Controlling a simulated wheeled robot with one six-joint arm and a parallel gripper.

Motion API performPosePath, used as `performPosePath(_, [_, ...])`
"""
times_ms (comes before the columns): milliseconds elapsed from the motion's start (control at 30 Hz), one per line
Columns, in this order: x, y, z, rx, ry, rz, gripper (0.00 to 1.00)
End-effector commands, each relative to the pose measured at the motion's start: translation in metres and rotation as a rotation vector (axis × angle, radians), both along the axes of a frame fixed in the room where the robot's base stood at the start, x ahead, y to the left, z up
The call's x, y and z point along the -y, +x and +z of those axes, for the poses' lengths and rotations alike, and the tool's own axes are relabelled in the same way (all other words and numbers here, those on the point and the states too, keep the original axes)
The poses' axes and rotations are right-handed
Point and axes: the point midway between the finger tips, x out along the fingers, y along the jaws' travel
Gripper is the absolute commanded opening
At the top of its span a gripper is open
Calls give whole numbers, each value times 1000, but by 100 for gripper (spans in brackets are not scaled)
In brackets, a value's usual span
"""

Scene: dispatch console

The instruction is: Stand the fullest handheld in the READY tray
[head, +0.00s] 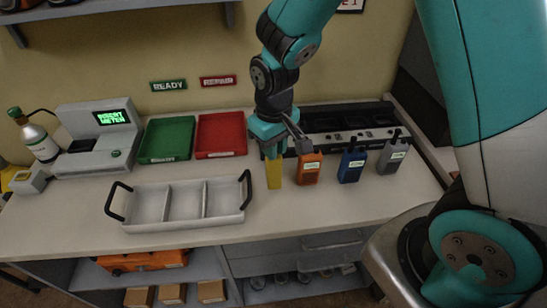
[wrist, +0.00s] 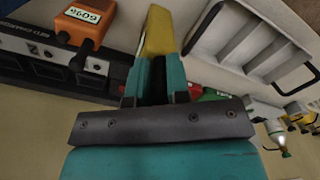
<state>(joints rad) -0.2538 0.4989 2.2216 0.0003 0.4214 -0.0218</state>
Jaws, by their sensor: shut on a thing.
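My gripper (head: 272,148) points down over the counter and is shut on a yellow handheld (head: 274,174). In the wrist view the yellow handheld (wrist: 157,32) sits between the fingers (wrist: 158,78). I cannot tell whether its base touches the counter. To its right stand an orange handheld (head: 308,170), a blue handheld (head: 351,167) and a grey handheld (head: 391,158), each with a small pale label. The green tray (head: 168,138) lies below the READY sign (head: 168,85) and looks empty. The meter (head: 97,138) at left has a green screen reading "INSERT METER".
A red tray (head: 221,134) lies below the REPAIR sign (head: 217,81). A grey three-compartment carrier (head: 184,217) with black handles stands empty in front. A black charger rack (head: 345,128) is behind the handhelds. A bottle (head: 41,143) stands at far left.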

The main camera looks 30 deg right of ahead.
Motion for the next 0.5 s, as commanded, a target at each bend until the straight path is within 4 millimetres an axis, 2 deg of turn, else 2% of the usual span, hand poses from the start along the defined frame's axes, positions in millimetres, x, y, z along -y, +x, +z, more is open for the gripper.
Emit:
performPosePath(167, [0,0,-15,-1,0,0,0])
performPosePath(333, [0,0,-40,-3,-1,0,0])
performPosePath(500, [0,0,-48,2,1,0,0])
